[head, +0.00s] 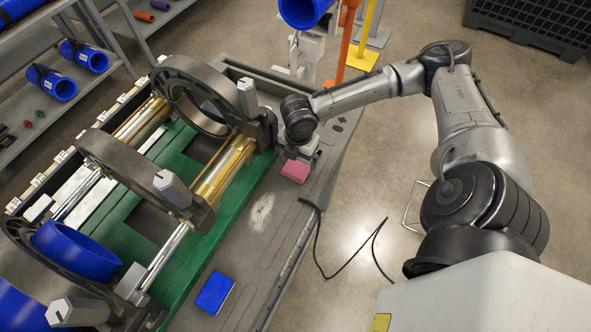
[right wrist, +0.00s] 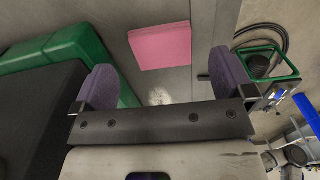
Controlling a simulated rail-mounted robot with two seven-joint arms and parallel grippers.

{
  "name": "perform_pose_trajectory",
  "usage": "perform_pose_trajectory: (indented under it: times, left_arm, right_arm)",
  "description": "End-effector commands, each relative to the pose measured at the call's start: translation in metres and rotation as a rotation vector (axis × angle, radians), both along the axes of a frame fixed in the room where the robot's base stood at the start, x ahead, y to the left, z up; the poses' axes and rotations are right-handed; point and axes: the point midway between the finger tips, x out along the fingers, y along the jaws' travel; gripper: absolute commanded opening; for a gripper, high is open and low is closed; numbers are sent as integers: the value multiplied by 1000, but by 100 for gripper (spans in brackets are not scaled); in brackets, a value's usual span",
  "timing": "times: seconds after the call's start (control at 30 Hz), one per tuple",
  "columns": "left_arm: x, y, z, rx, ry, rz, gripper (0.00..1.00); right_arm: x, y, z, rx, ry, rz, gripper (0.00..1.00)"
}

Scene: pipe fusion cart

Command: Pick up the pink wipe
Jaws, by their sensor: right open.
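The pink wipe (head: 295,171) is a small flat square lying on the grey cart deck, right of the green frame. In the right wrist view the pink wipe (right wrist: 160,46) lies flat, ahead of my fingers and between their lines. My right gripper (head: 300,155) is above and just behind the wipe in the head view. Its two purple-grey fingers (right wrist: 168,84) are spread wide with nothing between them. The gripper is apart from the wipe. My left gripper is not in view.
The pipe fusion machine with clamp rings (head: 196,98) and green frame (head: 225,185) stands left of the wipe. A blue block (head: 214,293) lies nearer on the deck. A black cable (head: 318,235) hangs over the deck's right edge. A blue pipe (head: 303,10) is beyond.

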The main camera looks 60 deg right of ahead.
Motion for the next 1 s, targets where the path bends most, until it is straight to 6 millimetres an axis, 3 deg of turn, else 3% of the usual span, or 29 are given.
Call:
perform_pose_trajectory:
  times: [0.4,0.7,1.0]
  left_arm:
    - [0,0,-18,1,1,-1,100]
    - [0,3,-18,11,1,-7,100]
    - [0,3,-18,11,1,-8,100]
  right_arm:
    - [0,-3,-47,1,1,-1,100]
    - [0,-3,-51,0,0,0,99]
    - [0,-3,-50,0,0,0,70]
